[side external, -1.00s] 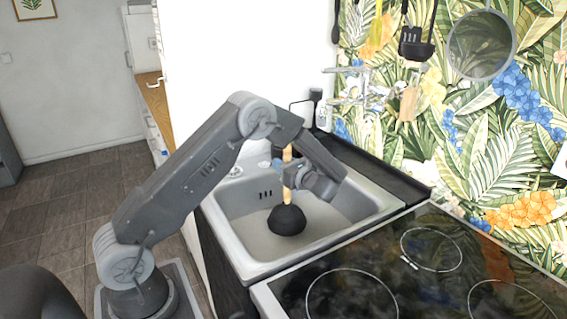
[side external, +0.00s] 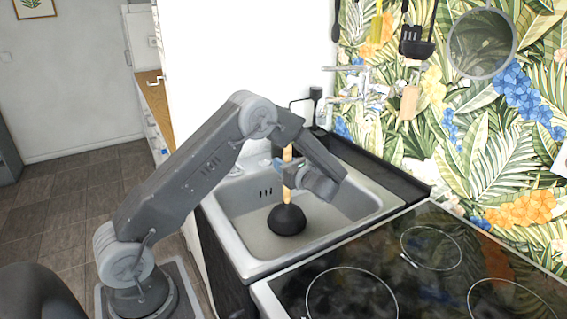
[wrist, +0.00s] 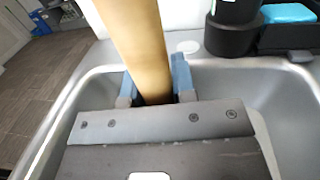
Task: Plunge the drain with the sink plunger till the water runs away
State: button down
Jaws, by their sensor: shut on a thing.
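The sink plunger has a black rubber cup (side external: 287,220) and a light wooden handle (side external: 288,190). It stands upright in the grey metal sink (side external: 235,243), with its cup low in the basin. My gripper (side external: 285,170) is shut on the wooden handle, above the cup. In the wrist view the handle (wrist: 135,45) rises between the two blue-grey fingers of my gripper (wrist: 154,90). The cup is hidden in that view. The drain is not visible, and I cannot tell how much water is in the basin.
A wall tap (side external: 350,85) and a bottle (side external: 323,112) are behind the sink. Utensils (side external: 417,42) hang on the leafy wall. In the wrist view a blue sponge-like thing (wrist: 288,13) lies on the back ledge.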

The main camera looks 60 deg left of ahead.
notch_tip(320, 180, down, 3)
dwell(0.6)
jog(key=shift+r, duration=0.7)
dwell(0.4)
notch_tip(320, 180, up, 8)
jog(key=shift+f, duration=0.2)
dwell(0.5)
jog(key=shift+r, duration=0.1)
notch_tip(320, 180, up, 7)
jog(key=shift+r, duration=0.15)
dwell(0.6)
